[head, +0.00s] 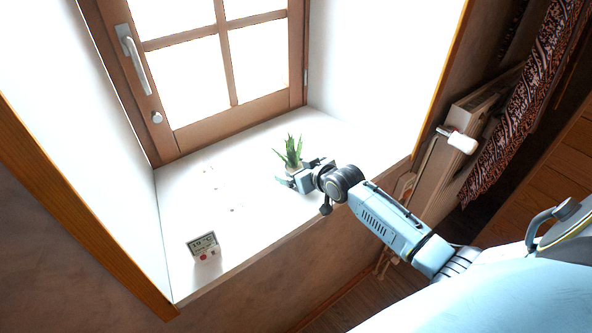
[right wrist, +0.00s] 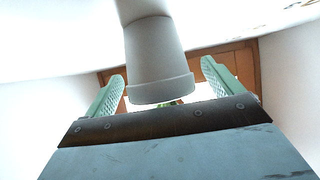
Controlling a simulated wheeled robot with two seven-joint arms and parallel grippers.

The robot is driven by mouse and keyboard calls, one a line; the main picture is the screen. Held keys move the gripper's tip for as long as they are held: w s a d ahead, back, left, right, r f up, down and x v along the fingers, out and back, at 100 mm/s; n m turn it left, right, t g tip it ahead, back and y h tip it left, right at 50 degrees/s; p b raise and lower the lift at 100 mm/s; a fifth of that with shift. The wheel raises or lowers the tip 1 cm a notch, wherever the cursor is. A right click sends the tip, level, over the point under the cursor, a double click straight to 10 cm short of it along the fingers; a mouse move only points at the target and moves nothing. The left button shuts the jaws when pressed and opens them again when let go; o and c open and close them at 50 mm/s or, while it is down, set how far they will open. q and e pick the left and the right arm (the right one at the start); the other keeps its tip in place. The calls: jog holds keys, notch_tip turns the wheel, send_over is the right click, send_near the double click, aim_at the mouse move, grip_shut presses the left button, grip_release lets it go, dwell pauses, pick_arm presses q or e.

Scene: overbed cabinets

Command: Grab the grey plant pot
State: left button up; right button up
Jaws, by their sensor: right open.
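The grey plant pot (right wrist: 158,60) appears upside down in the right wrist view, between the two green fingers of my right gripper (right wrist: 163,78). A gap shows between the pot and each finger, so the gripper is open around it and not closed on it. In the head view the spiky green plant (head: 291,152) stands upright on the white windowsill, and my right gripper (head: 299,174) is at its base. The gripper hides most of the pot there. My left gripper is not in view.
A small thermometer display (head: 204,246) stands on the sill (head: 232,225) at the front left. The sill between it and the plant is mostly bare. The wooden window (head: 215,70) is behind, and a radiator (head: 450,150) with a white valve is to the right.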

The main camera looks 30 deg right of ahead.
jog(key=shift+w+f, duration=0.1)
jog(key=shift+w, duration=0.2)
jog(key=c, duration=1.2)
jog(key=shift+c, duration=0.2)
